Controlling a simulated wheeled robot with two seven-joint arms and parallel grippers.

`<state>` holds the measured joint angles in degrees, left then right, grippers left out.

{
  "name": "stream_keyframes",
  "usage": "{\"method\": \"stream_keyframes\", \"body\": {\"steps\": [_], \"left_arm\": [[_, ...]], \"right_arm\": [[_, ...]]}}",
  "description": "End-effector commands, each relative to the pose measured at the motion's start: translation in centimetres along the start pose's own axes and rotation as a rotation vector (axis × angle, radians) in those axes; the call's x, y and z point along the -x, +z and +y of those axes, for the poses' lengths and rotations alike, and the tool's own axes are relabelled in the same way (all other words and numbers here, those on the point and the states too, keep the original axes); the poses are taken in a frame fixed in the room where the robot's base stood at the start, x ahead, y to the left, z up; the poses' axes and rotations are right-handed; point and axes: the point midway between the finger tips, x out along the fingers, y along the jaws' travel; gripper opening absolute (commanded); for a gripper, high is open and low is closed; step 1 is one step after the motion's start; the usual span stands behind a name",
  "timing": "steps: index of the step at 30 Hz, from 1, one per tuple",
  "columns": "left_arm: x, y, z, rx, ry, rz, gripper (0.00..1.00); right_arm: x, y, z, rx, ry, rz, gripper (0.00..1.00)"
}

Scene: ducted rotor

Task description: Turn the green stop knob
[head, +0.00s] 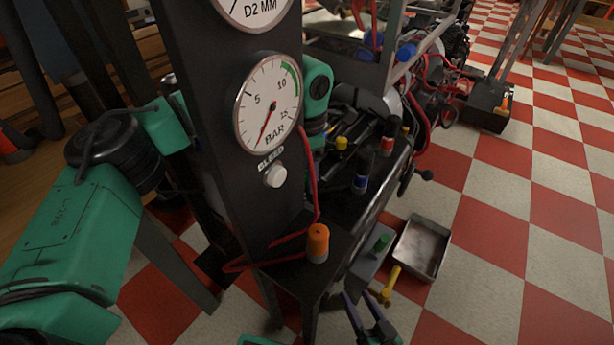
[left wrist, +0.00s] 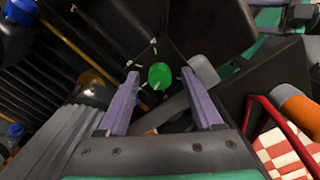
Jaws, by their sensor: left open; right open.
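A round green knob (left wrist: 160,77) shows in the left wrist view on a dark face with white tick marks around it. My left gripper (left wrist: 160,74) is open, its two purple fingers on either side of the knob in the picture; I cannot tell whether they touch it. In the head view my left arm runs behind the black gauge column, and its fingers are not clearly visible. A green cap (head: 381,242) on a grey box also shows there; I cannot tell if it is the same knob. My right gripper (head: 358,299) is open and empty at the bottom.
The black column carries a white BAR gauge (head: 269,104) and a white BLEED button (head: 275,176). An orange-capped knob (head: 318,241) and a red hose stand below. A grey tray (head: 422,247) lies on the checkered floor, which is mostly free at the right.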

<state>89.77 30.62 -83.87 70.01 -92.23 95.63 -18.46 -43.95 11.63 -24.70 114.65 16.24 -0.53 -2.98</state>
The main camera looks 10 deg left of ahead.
Motion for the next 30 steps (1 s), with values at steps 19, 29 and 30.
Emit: {"method": "stream_keyframes", "body": {"steps": [19, 29, 30], "left_arm": [[0.1, 0.0, 0.0, 0.010, 0.000, 0.000, 0.00], [0.4, 0.0, 0.0, 0.140, -0.001, 0.001, 0.00], [0.5, 0.0, 0.0, 0.168, -0.001, 0.000, 0.00]], "right_arm": [[0.1, -0.1, -0.1, -0.001, -0.001, -0.001, 0.62], [0.7, -1.8, -0.9, 0.005, -0.003, -0.029, 0.62], [0.8, -2.1, -1.0, 0.007, -0.003, -0.034, 0.62]]}}
